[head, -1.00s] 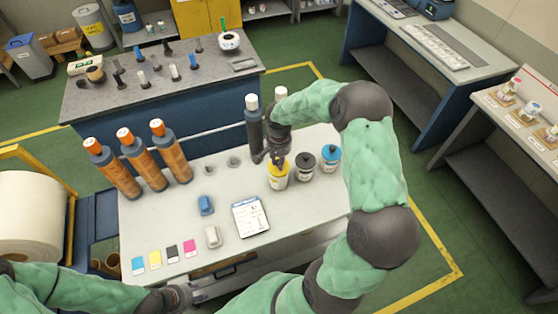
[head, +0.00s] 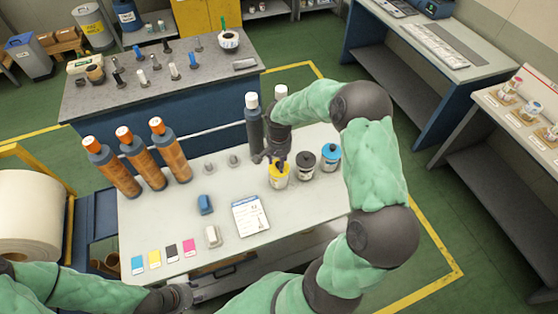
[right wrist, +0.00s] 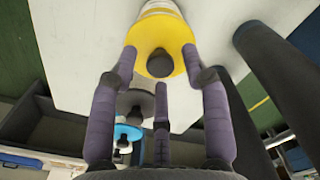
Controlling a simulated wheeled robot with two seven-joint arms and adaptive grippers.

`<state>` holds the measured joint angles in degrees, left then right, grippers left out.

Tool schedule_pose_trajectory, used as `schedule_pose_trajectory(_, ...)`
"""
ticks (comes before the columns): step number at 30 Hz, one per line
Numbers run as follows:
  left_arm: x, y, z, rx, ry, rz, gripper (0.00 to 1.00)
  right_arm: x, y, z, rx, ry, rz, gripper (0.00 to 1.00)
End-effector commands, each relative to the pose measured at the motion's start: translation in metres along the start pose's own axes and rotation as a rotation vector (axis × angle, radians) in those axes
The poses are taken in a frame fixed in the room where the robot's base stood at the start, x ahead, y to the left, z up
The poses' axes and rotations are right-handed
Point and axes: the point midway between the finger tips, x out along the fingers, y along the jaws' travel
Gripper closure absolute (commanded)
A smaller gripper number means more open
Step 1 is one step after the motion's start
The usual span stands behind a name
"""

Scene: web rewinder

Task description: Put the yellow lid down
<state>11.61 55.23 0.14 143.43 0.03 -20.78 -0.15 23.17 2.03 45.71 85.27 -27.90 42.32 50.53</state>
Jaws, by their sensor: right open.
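The yellow lid (right wrist: 160,45) is a round disc with a dark knob. In the right wrist view it lies between the fingertips of my right gripper (right wrist: 160,65). The lid appears to sit on top of a white jar (right wrist: 165,8) with yellow on it. In the head view this yellow jar (head: 279,178) stands on the light table, left of the black-lidded jar (head: 304,164). My right gripper (head: 277,157) is just above it, fingers spread and pointing down, partly hiding the lid. My left gripper (head: 180,296) is low at the table's front edge; its fingers are unclear.
A blue-lidded jar (head: 330,157) stands at the right. Two dark white-capped bottles (head: 254,128) stand close behind my right gripper. Several orange bottles (head: 169,155) are at the left.

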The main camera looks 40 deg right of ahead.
Motion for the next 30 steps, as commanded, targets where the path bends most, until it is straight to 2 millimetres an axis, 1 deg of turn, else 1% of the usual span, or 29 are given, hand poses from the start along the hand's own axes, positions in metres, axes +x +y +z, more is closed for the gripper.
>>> schedule_pose_trajectory(3, -0.012, 0.004, 0.0, 0.0, 0.0, 0.0, 0.6, -0.013, 0.0, 0.0, 0.0, 0.001, -0.001, 0.53)
schedule_pose_trajectory(5, -0.01, 0.004, 0.0, 0.0, 0.001, 0.0, 0.6, -0.024, -0.001, -0.002, 0.0, 0.006, -0.004, 0.53)
schedule_pose_trajectory(12, -0.011, 0.004, 0.0, 0.0, 0.0, 0.0, 0.6, -0.074, -0.001, -0.001, 0.0, 0.005, -0.003, 0.53)
schedule_pose_trajectory(18, -0.012, 0.004, 0.001, 0.0, 0.0, 0.0, 0.6, -0.108, 0.0, 0.0, -0.001, 0.002, -0.002, 0.53)
schedule_pose_trajectory(21, -0.012, 0.004, 0.0, 0.0, 0.0, 0.0, 0.6, -0.12, 0.0, -0.001, -0.001, 0.002, -0.001, 0.53)
schedule_pose_trajectory(24, -0.012, 0.004, 0.0, 0.0, 0.0, 0.0, 0.6, -0.126, 0.0, 0.0, 0.0, 0.001, -0.001, 0.53)
schedule_pose_trajectory(30, -0.012, 0.004, 0.0, 0.0, 0.0, 0.0, 0.6, -0.129, 0.0, 0.0, 0.0, 0.0, 0.0, 0.53)
